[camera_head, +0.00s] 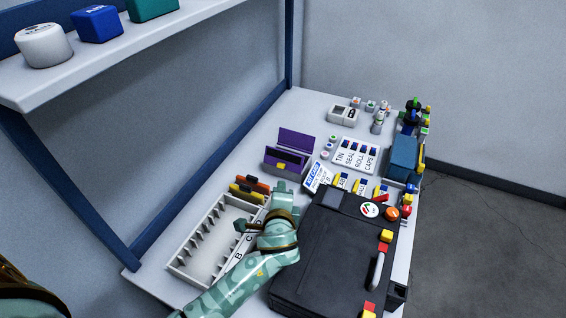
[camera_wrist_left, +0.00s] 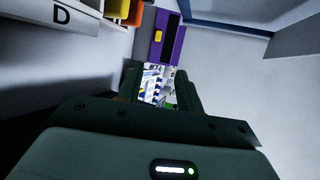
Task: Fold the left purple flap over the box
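The purple box (camera_head: 270,159) stands on the table in the middle of the head view. A purple flap (camera_head: 297,139) stands raised along its far side, and the dark inside shows below it. A yellow tab (camera_head: 281,166) sits on the near side. In the left wrist view, the box's purple part (camera_wrist_left: 179,42) and the yellow tab (camera_wrist_left: 158,37) show beyond the fingers. My left gripper (camera_head: 282,188) is just in front of the box, apart from it. In the wrist view its fingers (camera_wrist_left: 160,90) are spread with nothing held between them. My right gripper is out of view.
A white slotted tray (camera_head: 187,262) lies left of my arm, with orange and yellow pieces (camera_head: 249,190) at its far end. A black case (camera_head: 325,255) lies to the right. Labelled cards (camera_head: 355,156) and small parts crowd the right. A shelf (camera_head: 120,55) overhangs the upper left.

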